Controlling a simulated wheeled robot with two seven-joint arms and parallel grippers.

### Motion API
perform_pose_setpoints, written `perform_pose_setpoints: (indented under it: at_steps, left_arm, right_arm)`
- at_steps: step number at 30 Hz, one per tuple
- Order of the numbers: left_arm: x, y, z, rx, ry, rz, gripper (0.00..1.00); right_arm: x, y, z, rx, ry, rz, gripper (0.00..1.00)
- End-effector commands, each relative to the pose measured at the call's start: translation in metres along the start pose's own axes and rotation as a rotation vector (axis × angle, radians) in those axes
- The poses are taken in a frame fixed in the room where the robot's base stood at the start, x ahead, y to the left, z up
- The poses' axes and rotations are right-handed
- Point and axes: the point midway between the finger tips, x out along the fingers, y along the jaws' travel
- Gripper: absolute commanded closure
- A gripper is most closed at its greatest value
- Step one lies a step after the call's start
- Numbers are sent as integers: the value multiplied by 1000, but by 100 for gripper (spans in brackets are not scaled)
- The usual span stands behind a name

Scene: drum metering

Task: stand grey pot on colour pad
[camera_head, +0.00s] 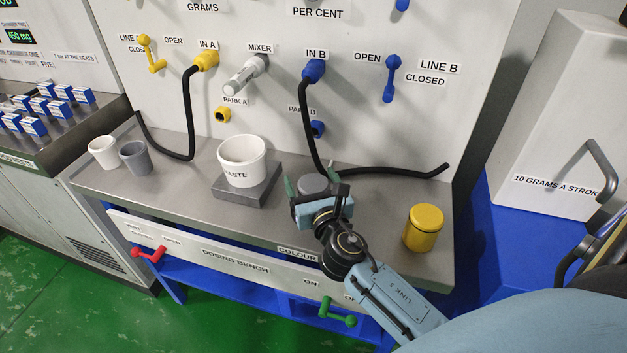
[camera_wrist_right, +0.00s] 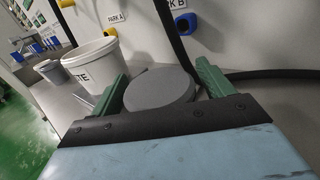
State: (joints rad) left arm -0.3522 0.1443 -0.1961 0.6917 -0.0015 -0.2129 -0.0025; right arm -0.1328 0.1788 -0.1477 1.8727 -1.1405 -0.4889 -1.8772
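The grey pot (camera_head: 313,184), of which mainly the round flat top shows, is between the fingers of my right gripper (camera_head: 314,187) over the bench. In the right wrist view the grey top (camera_wrist_right: 160,88) lies between the two green fingers (camera_wrist_right: 162,85), very close to both. I cannot tell whether they press on it. The pot's lower part is hidden, so I cannot tell what it rests on. A COLOUR label (camera_head: 297,254) is on the bench front; no pad can be made out behind my gripper. My left gripper is not in view.
A white WASTE tub (camera_head: 242,160) stands on a grey block (camera_head: 250,192) left of my gripper. A yellow lidded pot (camera_head: 423,230) stands to the right. White (camera_head: 102,152) and grey (camera_head: 135,158) cups stand far left. A black hose (camera_head: 400,171) lies behind my gripper.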

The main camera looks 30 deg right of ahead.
Motion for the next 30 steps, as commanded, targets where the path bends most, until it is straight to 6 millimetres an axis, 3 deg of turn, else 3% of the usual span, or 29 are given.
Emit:
perform_pose_setpoints:
  at_steps: [11, 17, 24, 30]
  left_arm:
    - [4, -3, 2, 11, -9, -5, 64]
    - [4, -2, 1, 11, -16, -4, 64]
    - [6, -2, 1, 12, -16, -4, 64]
    - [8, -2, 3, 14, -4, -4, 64]
  right_arm:
    - [0, 0, -1, 0, -1, 0, 18]
    - [-32, 0, -4, 0, 3, 0, 18]
    - [-82, 0, -4, 0, 3, 0, 18]
    - [-110, 0, -4, 0, 2, 0, 18]
